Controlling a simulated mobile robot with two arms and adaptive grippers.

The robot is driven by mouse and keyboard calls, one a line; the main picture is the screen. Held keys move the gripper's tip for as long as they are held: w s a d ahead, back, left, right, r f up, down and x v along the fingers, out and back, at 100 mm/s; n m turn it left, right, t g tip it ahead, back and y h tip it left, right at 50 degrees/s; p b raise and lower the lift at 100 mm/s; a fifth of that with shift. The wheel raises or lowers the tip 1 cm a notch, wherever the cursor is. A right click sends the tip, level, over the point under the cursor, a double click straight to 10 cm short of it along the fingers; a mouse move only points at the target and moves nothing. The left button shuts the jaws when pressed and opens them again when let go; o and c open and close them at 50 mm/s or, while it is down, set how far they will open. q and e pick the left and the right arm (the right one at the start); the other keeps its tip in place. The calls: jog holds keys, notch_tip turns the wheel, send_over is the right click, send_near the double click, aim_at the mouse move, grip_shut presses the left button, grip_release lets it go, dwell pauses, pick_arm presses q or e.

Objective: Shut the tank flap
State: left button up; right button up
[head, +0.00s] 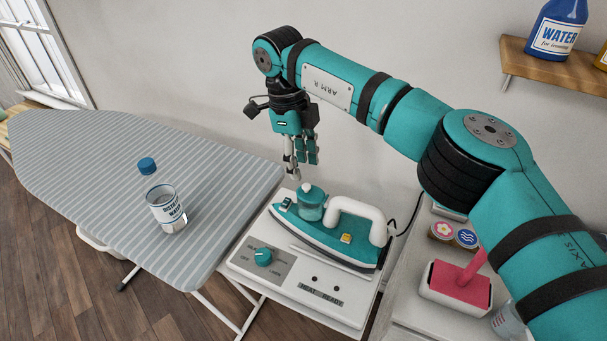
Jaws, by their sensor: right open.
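A teal and white steam iron (325,240) sits on its white base unit in the middle of the head view. I cannot make out the flap's position clearly. My right gripper (302,164) points down just above and slightly left of the tank. It is open and empty, its fingertips close to the tank top; I cannot tell whether they touch. My left gripper is out of view.
The base unit (290,285) carries a teal dial (263,257). A pink-topped item (462,286) and round tins (442,230) are at the right. A wooden shelf (550,72) holds a blue water bottle (557,30).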

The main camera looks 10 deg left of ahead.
notch_tip(320, 180, up, 7)
jog(key=a, duration=0.1)
jog(key=shift+w, duration=0.15)
jog(key=shift+a, duration=0.1)
